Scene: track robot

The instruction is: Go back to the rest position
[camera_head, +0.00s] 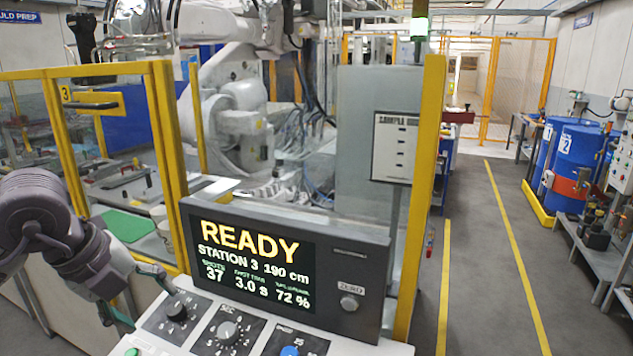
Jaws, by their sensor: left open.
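My left gripper (155,307) comes in from the left in the head view, at the left end of the white control console (160,343). Its dark fingers are spread apart with nothing between them. One fingertip is close to the leftmost black knob (176,311); I cannot tell whether it touches. My right gripper is not in view. The console's screen (255,262) reads READY, STATION 3, 190 cm, 37, 3.0 s and 72 %.
More knobs, including a grey dial (228,331) and a blue one (290,351), sit on the console. A yellow-framed fence (170,160) stands behind it, with a large white robot arm (235,125) inside. Blue drums (572,165) stand at right. The grey floor aisle (490,260) is clear.

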